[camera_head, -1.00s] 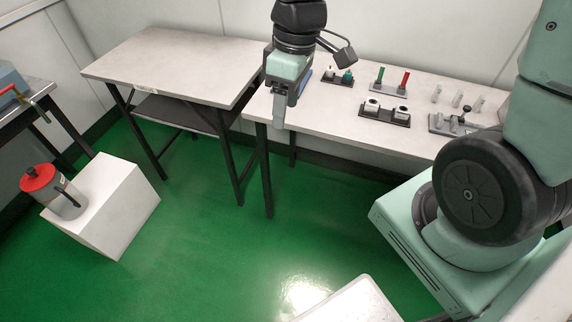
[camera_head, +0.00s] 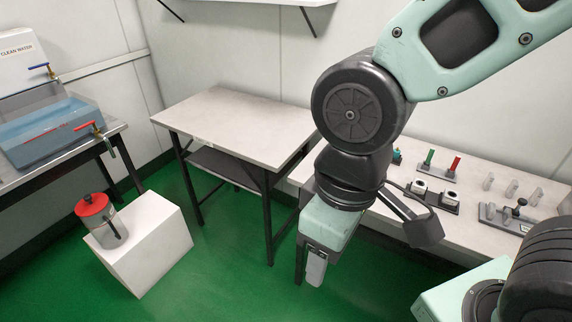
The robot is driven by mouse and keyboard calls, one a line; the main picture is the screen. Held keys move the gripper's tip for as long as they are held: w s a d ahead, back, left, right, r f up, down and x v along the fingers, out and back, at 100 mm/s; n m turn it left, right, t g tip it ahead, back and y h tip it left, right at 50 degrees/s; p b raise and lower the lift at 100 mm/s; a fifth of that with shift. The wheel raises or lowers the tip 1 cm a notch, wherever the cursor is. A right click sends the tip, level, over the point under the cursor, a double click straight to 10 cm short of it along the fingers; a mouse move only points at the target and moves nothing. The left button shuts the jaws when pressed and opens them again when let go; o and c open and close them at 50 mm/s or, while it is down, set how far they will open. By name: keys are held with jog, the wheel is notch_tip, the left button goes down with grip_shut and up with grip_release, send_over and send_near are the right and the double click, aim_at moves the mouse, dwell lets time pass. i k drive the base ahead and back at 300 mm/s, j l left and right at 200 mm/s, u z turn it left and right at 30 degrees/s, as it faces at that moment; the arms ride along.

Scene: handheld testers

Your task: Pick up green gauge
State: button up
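The green gauge (camera_head: 429,158) is a slim green upright piece in a dark holder on the right-hand table, left of a similar red one (camera_head: 453,166). My gripper (camera_head: 315,268) points down in front of the table's left end, well apart from the gauge. I see its pale green body and a grey finger from the side, so I cannot tell whether it is open or shut. Nothing shows hanging from it. My arm hides part of the table left of the gauge.
A holder with white cylinders (camera_head: 434,194) stands in front of the gauges. A grey fixture (camera_head: 505,216) and small grey blocks (camera_head: 511,187) are to the right. An empty table (camera_head: 235,125) stands left. A red-lidded canister (camera_head: 98,219) sits on a white block.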

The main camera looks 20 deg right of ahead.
aim_at(428, 158)
jog(key=z, duration=1.15)
jog(key=i+j+z, duration=0.45)
jog(key=j+z, duration=0.25)
jog(key=i+j+z, duration=0.1)
jog(key=j+z, duration=0.25)
